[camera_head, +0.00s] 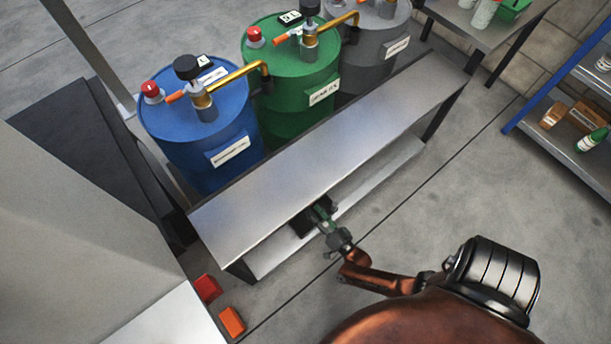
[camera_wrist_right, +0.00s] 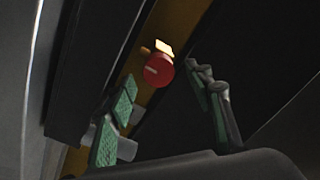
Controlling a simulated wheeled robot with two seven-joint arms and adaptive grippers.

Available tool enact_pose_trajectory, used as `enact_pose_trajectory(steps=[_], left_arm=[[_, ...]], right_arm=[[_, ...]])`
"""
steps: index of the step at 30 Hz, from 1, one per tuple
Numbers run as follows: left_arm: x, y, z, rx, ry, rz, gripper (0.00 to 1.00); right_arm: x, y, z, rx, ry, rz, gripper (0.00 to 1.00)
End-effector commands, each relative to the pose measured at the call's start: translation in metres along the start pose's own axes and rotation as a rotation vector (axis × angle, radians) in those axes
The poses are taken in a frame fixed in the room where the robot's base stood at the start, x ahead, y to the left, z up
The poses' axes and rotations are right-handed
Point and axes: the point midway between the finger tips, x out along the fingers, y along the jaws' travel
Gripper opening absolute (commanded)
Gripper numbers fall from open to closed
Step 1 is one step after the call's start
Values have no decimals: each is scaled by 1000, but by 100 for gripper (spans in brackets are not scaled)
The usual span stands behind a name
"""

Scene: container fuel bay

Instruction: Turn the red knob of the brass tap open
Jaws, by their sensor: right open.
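In the right wrist view, a round red knob (camera_wrist_right: 158,70) with a pale line on its face sits in front of a brown-yellow surface (camera_wrist_right: 162,30). A small bright yellow piece shows just behind the knob. My right gripper (camera_wrist_right: 165,90) is open, its green-padded fingers to either side of the view, with the knob appearing between the fingertips and apparently beyond them. I see no clear contact. In the head view my right gripper (camera_head: 318,215) is at the near edge of the metal bench. The knob is hidden there. My left gripper is not in view.
The metal bench (camera_head: 335,150) has a clear top and a lower shelf. Behind it stand a blue drum (camera_head: 185,150), a green drum (camera_head: 300,85) and a grey drum (camera_head: 375,60). Orange-red blocks (camera_head: 231,321) lie at lower left. A shelf rack (camera_head: 560,120) stands at right.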

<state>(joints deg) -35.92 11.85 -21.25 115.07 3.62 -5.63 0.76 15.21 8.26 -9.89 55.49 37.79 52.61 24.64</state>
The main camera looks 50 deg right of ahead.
Motion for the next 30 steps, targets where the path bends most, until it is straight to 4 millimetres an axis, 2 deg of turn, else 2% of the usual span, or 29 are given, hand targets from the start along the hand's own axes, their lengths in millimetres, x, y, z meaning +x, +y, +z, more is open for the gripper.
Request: enact_pose_trajectory(steps=[3, 9, 19, 30], left_arm=[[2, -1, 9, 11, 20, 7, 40], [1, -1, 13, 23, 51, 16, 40], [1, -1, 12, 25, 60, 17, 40], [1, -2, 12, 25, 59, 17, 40]], right_arm=[[18, 3, 1, -1, -1, 2, 47], [36, 2, 1, -1, -2, 2, 47], [40, 2, 0, -1, -2, 2, 47], [39, 2, 1, -1, -3, 3, 21]])
